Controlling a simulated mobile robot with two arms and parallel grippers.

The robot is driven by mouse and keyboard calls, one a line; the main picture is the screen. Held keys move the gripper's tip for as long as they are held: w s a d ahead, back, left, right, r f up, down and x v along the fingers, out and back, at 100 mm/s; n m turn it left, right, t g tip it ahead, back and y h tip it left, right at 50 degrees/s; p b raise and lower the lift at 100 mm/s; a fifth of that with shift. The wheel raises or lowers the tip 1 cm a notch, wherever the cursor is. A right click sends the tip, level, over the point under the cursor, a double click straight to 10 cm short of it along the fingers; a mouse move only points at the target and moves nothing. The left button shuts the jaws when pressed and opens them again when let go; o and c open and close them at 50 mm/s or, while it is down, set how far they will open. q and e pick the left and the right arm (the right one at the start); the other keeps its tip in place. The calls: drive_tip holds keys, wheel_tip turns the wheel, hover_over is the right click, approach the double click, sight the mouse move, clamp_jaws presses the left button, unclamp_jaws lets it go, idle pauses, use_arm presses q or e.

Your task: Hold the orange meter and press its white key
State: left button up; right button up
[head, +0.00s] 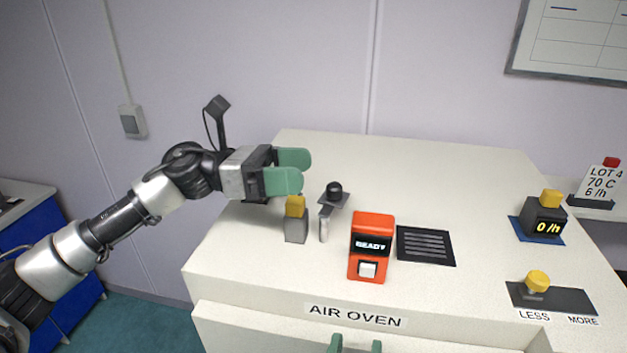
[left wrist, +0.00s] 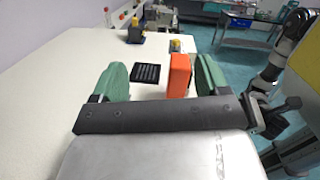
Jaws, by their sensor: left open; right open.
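The orange meter (head: 371,231) stands upright on the white AIR OVEN top, its dark display reading READY. Its white key (head: 367,270) is low on the front face. My left gripper (head: 298,170) is open and empty, to the left of and behind the meter, fingers pointing right. In the left wrist view the meter (left wrist: 180,75) shows beyond the green fingers (left wrist: 163,78), near the right one, not held; its key is hidden there. My right gripper (head: 356,346) shows only its green fingertips at the bottom edge of the head view, open, in front of the oven.
A grey block with a yellow top (head: 295,220) and a black ball on a small stand (head: 334,193) are left of the meter. A black vent (head: 425,245) lies to its right. A 0 /h counter (head: 544,220) and a yellow knob (head: 537,282) stand farther right.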

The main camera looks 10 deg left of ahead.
use_arm(q)
drive_tip(key=s+d+m+g, duration=0.1)
drive_tip(key=s+d+m, duration=0.1)
drive_tip(key=s+d, duration=0.1)
drive_tip(key=y, duration=0.1)
approach(363, 234)
drive_tip(key=shift+m+g, duration=0.3)
drive_tip(key=shift+m, duration=0.1)
drive_tip(key=w+d+f, duration=0.2)
drive_tip(key=shift+w+d+f, duration=0.1)
drive_tip(key=shift+w+d, duration=0.05)
drive_tip(key=shift+d, duration=0.15)
drive_tip(key=d, duration=0.7)
drive_tip(key=shift+d+r, duration=0.2)
drive_tip(key=shift+d, duration=0.1)
drive_tip(key=shift+a, duration=0.1)
